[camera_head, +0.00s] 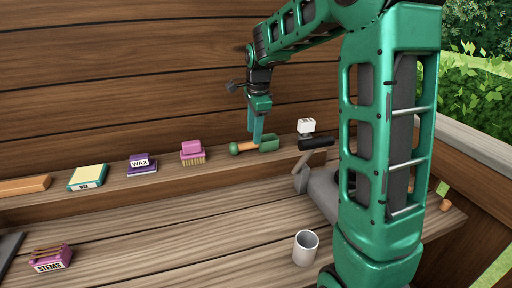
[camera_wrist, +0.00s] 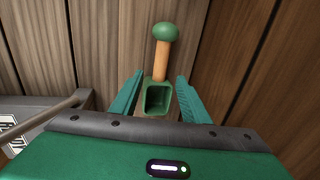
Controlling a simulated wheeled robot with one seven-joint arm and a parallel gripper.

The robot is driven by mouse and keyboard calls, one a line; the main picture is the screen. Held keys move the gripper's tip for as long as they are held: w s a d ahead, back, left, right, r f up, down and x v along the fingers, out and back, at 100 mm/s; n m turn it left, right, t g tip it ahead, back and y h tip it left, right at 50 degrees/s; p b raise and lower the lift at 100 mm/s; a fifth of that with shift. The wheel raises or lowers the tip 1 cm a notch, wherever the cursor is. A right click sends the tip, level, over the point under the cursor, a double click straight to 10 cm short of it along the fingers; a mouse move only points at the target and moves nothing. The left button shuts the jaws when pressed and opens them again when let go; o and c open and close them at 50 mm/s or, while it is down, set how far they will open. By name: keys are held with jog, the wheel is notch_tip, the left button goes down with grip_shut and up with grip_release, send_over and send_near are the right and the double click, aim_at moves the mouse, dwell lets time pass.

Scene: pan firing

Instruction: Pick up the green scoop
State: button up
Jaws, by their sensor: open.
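The green scoop (camera_head: 269,143) lies on the raised back shelf, its wooden handle and round green knob pointing left in the head view. In the wrist view the scoop (camera_wrist: 157,98) shows its hollow green bowl nearest me, with the handle (camera_wrist: 161,60) and knob pointing away. My gripper (camera_head: 257,137) reaches down over the scoop from above. Its fingers also show in the wrist view (camera_wrist: 155,92), open, one on each side of the scoop's bowl, with gaps between. Whether either finger touches the scoop cannot be told.
On the shelf to the left are a pink brush (camera_head: 193,152), a WAX box (camera_head: 142,163) and a yellow-topped box (camera_head: 88,177). To the right, close by, is a black-headed hammer-like tool (camera_head: 315,143) with a white block. A grey cup (camera_head: 305,247) stands on the bench below.

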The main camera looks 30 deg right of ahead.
jog(key=shift+w+d+f, duration=0.1)
jog(key=shift+w+f, duration=0.1)
jog(key=shift+f, duration=1.1)
jog(key=shift+w+d+f, duration=0.1)
jog(key=shift+w+f, duration=0.1)
jog(key=shift+f, duration=1.05)
jog(key=shift+a, duration=0.1)
grip_shut()
